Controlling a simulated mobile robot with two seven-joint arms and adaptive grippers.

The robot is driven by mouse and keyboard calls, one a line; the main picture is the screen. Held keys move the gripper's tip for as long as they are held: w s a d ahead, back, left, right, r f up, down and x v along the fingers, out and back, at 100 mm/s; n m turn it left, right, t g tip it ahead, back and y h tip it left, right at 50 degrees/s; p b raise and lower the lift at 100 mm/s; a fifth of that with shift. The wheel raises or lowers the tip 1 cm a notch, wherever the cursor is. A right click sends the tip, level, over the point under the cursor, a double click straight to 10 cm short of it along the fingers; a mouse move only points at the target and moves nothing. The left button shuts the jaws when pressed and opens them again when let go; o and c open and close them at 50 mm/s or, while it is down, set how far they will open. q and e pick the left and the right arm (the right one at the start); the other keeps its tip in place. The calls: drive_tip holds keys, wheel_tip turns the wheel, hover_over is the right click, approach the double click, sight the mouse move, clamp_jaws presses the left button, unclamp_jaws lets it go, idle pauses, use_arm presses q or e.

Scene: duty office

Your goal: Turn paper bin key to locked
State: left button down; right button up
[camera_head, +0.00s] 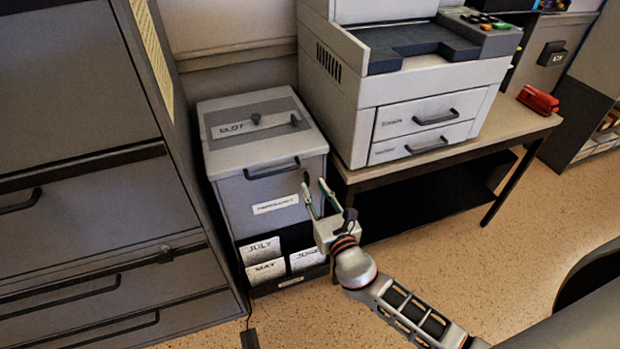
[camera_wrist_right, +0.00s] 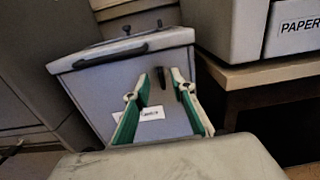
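The paper bin (camera_head: 240,197) is a grey cabinet with a slotted lid, a dark front handle and a white label, standing between the drawer cabinet and the printer table. A small dark upright piece (camera_wrist_right: 161,77), which looks like the key, shows on the upper right of its front in the right wrist view. In the head view it is a dark spot (camera_head: 306,177) by the fingertips. My right gripper (camera_head: 314,186) is open in front of the bin, its green-lined fingers on either side of the key in the wrist view. Contact and key angle cannot be told. My left gripper is not in view.
A large printer (camera_head: 410,115) stands on a wooden table (camera_head: 470,136) close to the right of the bin. A dark drawer cabinet (camera_head: 90,215) stands close on the left. Cards marked with months sit in a rack (camera_head: 287,284) low on the bin. The floor (camera_head: 460,255) at right is clear.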

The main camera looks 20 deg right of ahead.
sight(309, 178)
drive_tip(key=w, duration=0.6)
drive_tip(key=shift+w+a, duration=0.1)
drive_tip(key=shift+w, duration=0.2)
clamp_jaws()
